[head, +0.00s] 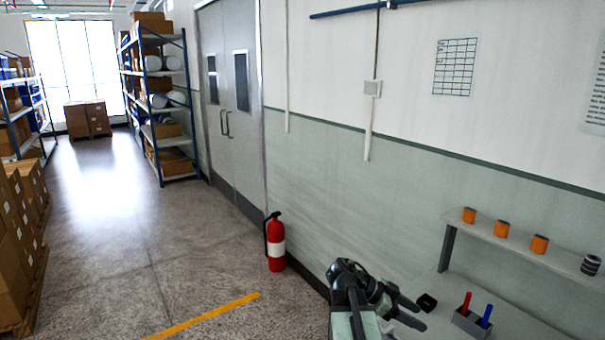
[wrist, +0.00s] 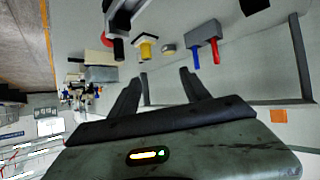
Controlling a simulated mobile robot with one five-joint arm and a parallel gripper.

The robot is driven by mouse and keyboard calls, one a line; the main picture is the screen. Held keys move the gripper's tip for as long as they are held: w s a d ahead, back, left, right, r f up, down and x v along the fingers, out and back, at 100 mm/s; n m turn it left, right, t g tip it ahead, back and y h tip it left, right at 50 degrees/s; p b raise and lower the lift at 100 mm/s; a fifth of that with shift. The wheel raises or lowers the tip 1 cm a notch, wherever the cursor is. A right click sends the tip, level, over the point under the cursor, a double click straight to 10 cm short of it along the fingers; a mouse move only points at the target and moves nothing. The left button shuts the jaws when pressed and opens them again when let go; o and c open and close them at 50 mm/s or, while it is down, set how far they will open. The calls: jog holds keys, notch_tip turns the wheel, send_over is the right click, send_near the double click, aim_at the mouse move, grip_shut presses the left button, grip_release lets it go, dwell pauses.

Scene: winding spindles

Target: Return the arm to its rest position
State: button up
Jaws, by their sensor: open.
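My gripper (head: 414,312) is raised at the lower right of the head view, near the left end of the workbench (head: 440,322). Its dark fingers are apart. In the wrist view my gripper (wrist: 160,76) shows the two fingers spread, with nothing held between them. Beyond the fingertips, the wrist view shows the bench turned over, with a grey holder (wrist: 203,32) carrying a red handle (wrist: 195,58) and a blue handle (wrist: 215,50). The same holder (head: 472,323) stands right of my gripper in the head view. My arm hides part of the bench.
A wall shelf (head: 515,242) at right bears orange spools (head: 502,228) and a dark coil (head: 590,265). A small black block (head: 427,302) is beside my gripper. A red fire extinguisher (head: 276,243) stands by the wall. The aisle floor (head: 140,230) at left is clear.

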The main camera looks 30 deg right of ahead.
jog(key=w+a+f+n+t+y+b, duration=0.25)
jog(key=w+a+f+n, duration=0.45)
jog(key=a, duration=0.5)
jog(key=w+a+f+n+t+y+b, duration=0.1)
jog(key=w+a+f+n+t+b, duration=0.25)
jog(key=w+a+f, duration=0.6)
jog(key=a+f+n+y, duration=0.1)
jog(key=a+n+y, duration=0.2)
jog(key=a+n, duration=0.4)
jog(key=s+a+f+n+t+y, duration=0.1)
jog(key=a+n, duration=0.6)
jog(key=a, duration=0.7)
jog(key=shift+s+f+y, duration=0.2)
jog(key=shift+f+y, duration=0.45)
jog(key=shift+y, duration=0.3)
